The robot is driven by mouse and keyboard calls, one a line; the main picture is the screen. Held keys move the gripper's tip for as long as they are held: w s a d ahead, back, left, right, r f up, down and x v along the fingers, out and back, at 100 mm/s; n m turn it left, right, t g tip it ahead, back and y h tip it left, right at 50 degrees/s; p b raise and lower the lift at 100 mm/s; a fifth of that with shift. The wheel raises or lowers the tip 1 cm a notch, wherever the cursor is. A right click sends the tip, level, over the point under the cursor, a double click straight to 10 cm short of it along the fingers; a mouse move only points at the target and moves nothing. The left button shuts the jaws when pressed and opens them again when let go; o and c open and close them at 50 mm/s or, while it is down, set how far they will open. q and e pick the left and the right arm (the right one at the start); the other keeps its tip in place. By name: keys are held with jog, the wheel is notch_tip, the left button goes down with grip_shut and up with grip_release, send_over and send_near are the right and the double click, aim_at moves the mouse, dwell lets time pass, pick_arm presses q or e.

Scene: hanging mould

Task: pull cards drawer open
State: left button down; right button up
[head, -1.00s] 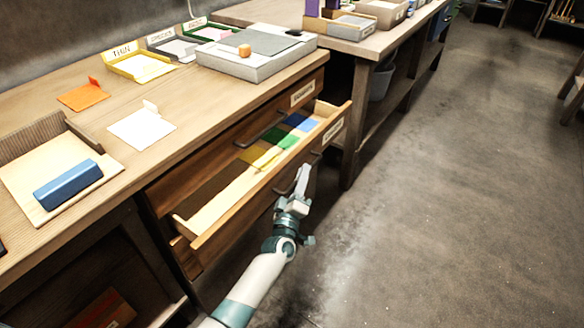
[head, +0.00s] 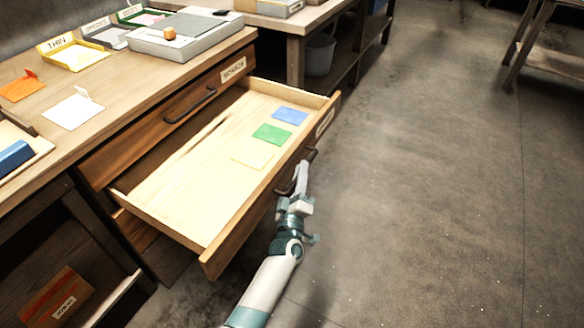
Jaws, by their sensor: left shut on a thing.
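The open drawer (head: 200,190) sticks well out of the wooden bench. Inside it lie a blue card (head: 290,115), a green card (head: 272,134) and a pale yellow card (head: 252,153). A label on its front (head: 325,121) is too small to read. My left gripper (head: 302,168) is shut on the drawer's dark handle (head: 311,156), outside the drawer front. My right gripper is out of view.
A shut drawer with a handle (head: 190,105) sits above the open one. On the bench top are a grey box (head: 190,37), a yellow tray (head: 75,55) and a white card (head: 73,110). The floor to the right is clear.

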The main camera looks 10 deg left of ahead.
pick_arm(q)
jog(key=shift+s+d+f, duration=0.1)
jog(key=shift+s+d, duration=0.15)
jog(key=shift+d, duration=0.35)
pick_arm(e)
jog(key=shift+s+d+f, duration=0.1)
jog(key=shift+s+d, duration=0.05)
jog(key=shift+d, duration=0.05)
pick_arm(q)
jog(key=c, duration=2.1)
grip_release()
jog(key=v, duration=1.7)
jog(key=shift+s+p, duration=0.2)
jog(key=shift+p, duration=0.15)
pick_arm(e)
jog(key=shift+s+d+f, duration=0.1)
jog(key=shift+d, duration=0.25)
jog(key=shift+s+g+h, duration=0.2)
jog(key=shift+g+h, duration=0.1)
